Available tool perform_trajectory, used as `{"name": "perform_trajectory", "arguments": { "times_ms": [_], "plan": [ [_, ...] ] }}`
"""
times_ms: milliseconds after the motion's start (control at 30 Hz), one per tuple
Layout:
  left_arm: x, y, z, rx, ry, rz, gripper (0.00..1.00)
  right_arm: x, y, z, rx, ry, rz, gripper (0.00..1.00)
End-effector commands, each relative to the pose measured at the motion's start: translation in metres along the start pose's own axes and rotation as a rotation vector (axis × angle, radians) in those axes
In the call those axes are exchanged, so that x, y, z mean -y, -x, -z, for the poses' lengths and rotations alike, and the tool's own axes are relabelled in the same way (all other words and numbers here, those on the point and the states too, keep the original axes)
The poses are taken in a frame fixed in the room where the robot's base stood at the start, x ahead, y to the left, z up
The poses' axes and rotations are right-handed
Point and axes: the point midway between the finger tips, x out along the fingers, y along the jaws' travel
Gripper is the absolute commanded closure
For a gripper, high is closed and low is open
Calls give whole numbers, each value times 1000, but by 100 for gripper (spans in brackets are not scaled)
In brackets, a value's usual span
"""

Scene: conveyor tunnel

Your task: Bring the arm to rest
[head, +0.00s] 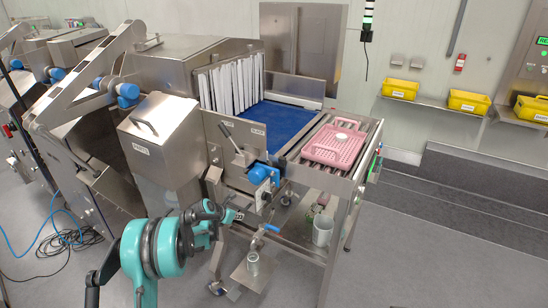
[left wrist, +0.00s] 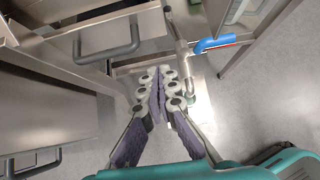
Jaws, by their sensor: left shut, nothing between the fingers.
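My left arm shows in teal at the lower left of the head view, and its gripper (head: 232,214) is in front of the machine's lower frame. In the left wrist view the two purple-padded fingers of this gripper (left wrist: 161,92) come together, with nothing between them. The gripper is in the air, apart from the steel parts around it as far as I can tell. My right gripper does not show.
The conveyor machine has a blue belt (head: 277,120) and strip curtain (head: 232,82). A pink crate (head: 327,151) with a white item sits on rollers at its end. A blue-handled valve (left wrist: 212,44) and steel cabinet (left wrist: 50,100) are close. Grey floor (head: 430,240) is free at right.

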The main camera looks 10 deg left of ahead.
Motion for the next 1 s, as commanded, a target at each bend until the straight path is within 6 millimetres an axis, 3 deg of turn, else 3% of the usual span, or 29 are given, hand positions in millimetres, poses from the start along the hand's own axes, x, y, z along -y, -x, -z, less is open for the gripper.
{"name": "perform_trajectory", "arguments": {
  "times_ms": [167,367,533,767,1000],
  "plan": [
    [14,26,-12,-15,-140,-5,100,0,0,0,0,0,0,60],
    [61,105,-34,-67,-603,-9,100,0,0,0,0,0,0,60],
    [106,176,-32,-118,-1046,0,100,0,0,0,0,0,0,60],
    [164,262,1,-189,-1646,39,100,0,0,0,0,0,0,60],
    [212,328,65,-262,-2264,113,100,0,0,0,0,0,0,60]
  ]
}}
